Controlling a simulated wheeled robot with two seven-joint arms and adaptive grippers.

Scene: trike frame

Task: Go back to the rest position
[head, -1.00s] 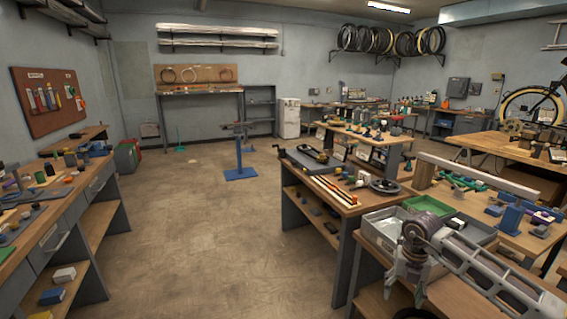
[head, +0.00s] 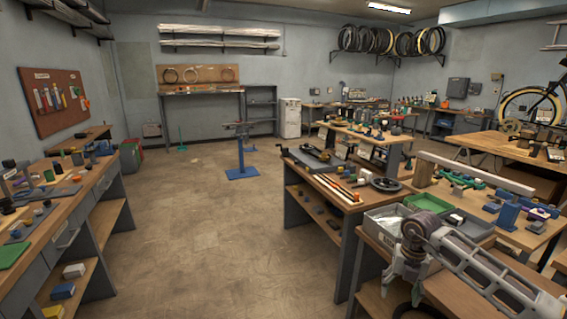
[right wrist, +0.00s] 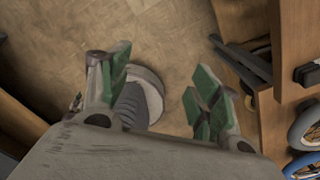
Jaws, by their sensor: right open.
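My right gripper (head: 402,284) hangs at the lower right of the head view, at the end of my grey arm and in front of the right-hand workbench. In the right wrist view, its two green-padded fingers (right wrist: 160,92) stand wide apart. Nothing is held between them; the floor and a pale round part with a dark ribbed piece show behind them. My left gripper is in neither view.
A grey bin (head: 382,222) and a green bin (head: 428,203) stand on the right bench close to my right arm. A long workbench (head: 92,190) with small parts runs along the left. The floor (head: 215,235) between is clear to the blue stand (head: 242,172).

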